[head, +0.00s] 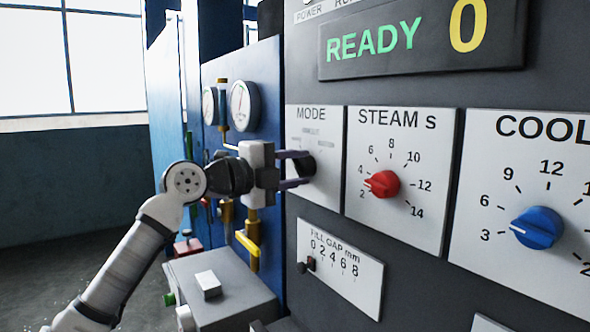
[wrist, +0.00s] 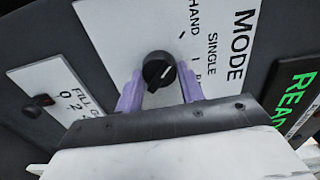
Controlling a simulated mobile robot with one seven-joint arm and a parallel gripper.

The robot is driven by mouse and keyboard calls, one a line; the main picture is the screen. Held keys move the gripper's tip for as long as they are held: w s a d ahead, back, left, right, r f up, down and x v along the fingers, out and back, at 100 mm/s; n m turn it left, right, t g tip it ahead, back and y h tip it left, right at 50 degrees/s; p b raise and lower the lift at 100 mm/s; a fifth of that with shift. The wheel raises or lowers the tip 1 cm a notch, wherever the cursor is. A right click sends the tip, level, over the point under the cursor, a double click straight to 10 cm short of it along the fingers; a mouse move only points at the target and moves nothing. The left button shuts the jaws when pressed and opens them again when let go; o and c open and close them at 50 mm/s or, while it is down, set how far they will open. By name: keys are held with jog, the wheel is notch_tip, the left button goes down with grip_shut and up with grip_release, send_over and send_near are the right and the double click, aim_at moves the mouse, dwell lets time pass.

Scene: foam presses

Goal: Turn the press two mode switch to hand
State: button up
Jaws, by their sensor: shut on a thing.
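The press two mode switch is a round black knob (head: 303,166) on the white MODE plate (head: 314,187). In the wrist view the knob (wrist: 158,70) sits between my gripper's two purple fingers. My gripper (head: 294,168) is shut on it, level with the plate. The wrist view shows the plate turned, with HAND at top, SINGLE to the right and a partly hidden label starting with R below. The exact angle is hard to tell.
Right of it are the STEAM plate with a red knob (head: 382,184) and the COOL plate with a blue knob (head: 537,228). Below is the FILL GAP slider (head: 307,265). A grey box (head: 222,287), yellow valve handle (head: 247,250) and gauges (head: 244,105) are near my arm.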

dwell(0.4)
jog(key=o, duration=1)
jog(key=shift+a, duration=0.1)
jog(key=b+v, duration=0.4)
jog(key=v, duration=0.9)
jog(key=shift+s+a, duration=0.25)
jog(key=shift+a, duration=0.05)
